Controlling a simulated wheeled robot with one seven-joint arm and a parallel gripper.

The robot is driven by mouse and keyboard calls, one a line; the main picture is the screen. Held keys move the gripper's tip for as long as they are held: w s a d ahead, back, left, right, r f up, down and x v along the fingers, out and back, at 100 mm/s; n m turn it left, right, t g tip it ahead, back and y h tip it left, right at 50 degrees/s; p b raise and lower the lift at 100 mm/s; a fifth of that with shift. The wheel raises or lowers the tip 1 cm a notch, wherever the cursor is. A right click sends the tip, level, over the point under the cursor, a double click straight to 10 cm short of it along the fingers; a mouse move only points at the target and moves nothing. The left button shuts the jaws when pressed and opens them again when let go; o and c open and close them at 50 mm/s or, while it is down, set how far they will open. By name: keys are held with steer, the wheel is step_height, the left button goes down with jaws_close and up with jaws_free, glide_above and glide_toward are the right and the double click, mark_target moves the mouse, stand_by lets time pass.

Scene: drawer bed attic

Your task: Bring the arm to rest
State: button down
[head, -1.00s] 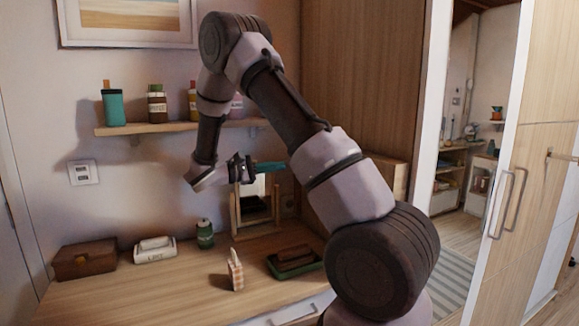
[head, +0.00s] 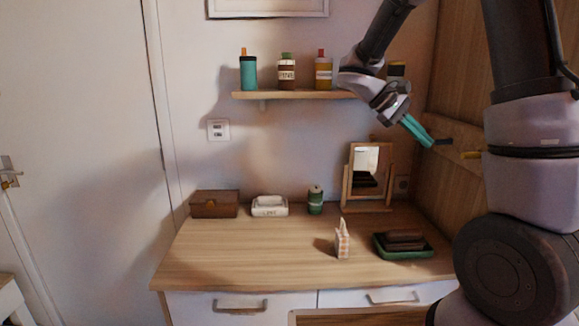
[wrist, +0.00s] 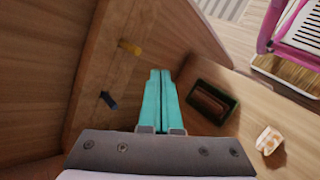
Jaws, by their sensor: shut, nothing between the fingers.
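My gripper (head: 430,142) is at the right in the head view, in the air above and right of the small mirror (head: 368,172). Its teal fingers point down and to the right, towards the wooden side panel with hooks. In the wrist view my gripper (wrist: 160,72) has its two fingers side by side, shut and empty. My arm is bent, with its upper links along the right edge and partly out of the picture.
The wooden desk (head: 260,250) holds a brown box (head: 214,204), a white box (head: 269,206), a green jar (head: 315,201), a tissue-like carton (head: 342,240) and a green tray (head: 423,252). A shelf (head: 290,95) with bottles is behind. Hooks (wrist: 130,47) stick out of the panel.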

steer(key=s+a+r+m+t+y, duration=0.4)
steer(key=s+y, duration=0.2)
steer(key=s, duration=0.1)
steer(key=s+a+r+m+t+y, duration=0.3)
steer(key=s+a+r+t+y, duration=0.1)
steer(key=s, duration=0.3)
steer(key=shift+s+a+r+m+t+y, duration=0.25)
steer(key=shift+a+r+m+t+y, duration=0.15)
steer(key=shift+r+t+y, duration=0.35)
